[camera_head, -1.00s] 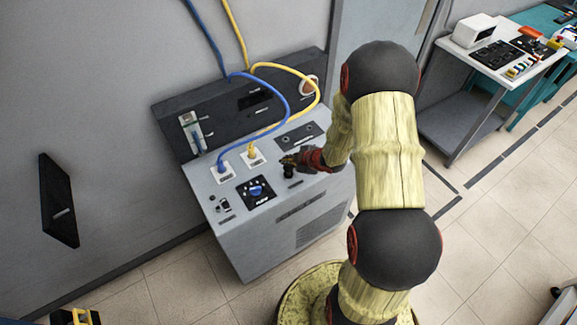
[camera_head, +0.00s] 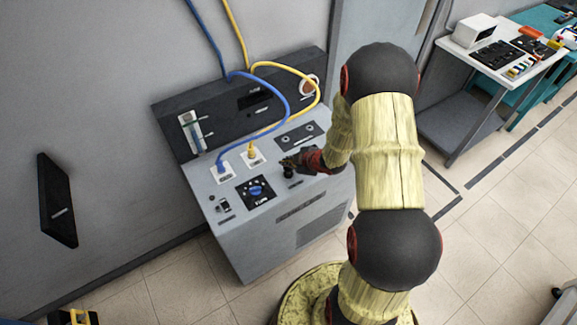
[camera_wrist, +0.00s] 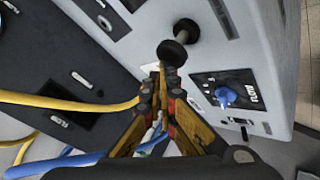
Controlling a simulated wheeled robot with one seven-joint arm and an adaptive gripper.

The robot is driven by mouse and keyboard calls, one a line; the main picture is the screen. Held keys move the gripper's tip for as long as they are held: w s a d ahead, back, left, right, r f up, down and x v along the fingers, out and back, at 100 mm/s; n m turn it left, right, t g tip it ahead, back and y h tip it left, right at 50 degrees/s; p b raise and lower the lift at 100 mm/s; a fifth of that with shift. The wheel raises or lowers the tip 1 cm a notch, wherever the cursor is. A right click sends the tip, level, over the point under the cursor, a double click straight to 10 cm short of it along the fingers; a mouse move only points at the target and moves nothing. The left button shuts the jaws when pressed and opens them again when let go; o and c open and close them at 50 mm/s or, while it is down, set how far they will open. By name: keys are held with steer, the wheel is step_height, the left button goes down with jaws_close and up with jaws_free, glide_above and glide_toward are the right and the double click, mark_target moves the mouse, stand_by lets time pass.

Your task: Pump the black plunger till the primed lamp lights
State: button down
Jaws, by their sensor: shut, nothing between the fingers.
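The black plunger (camera_wrist: 172,52) stands out from the sloped top of the grey console, with its knob just beyond my fingertips in the wrist view. A short shaft joins the knob to a dark collar. The plunger also shows in the head view (camera_head: 289,173), just below my gripper (camera_head: 286,162). In the wrist view my gripper (camera_wrist: 158,80) is shut and empty, its tips close against the knob; I cannot tell whether they touch. A dark plate (camera_head: 297,136) with two small round fittings lies behind the plunger. I cannot tell which fitting is the primed lamp, or whether it is lit.
The grey console (camera_head: 262,232) carries a blue flow knob (camera_head: 256,190) left of the plunger. A blue cable (camera_head: 287,100) and a yellow cable (camera_head: 318,90) arch over its top into white sockets. A cart (camera_head: 497,62) stands at the right.

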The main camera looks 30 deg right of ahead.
mark_target(287, 167)
steer(key=shift+f+b, duration=1.15)
steer(key=shift+f, duration=0.4)
stand_by(1.2)
steer(key=shift+r, duration=0.15)
steer(key=shift+r+p, duration=1.7)
steer(key=shift+r, duration=0.2)
step_height(287, 167, up, 5)
steer(key=p, duration=0.4)
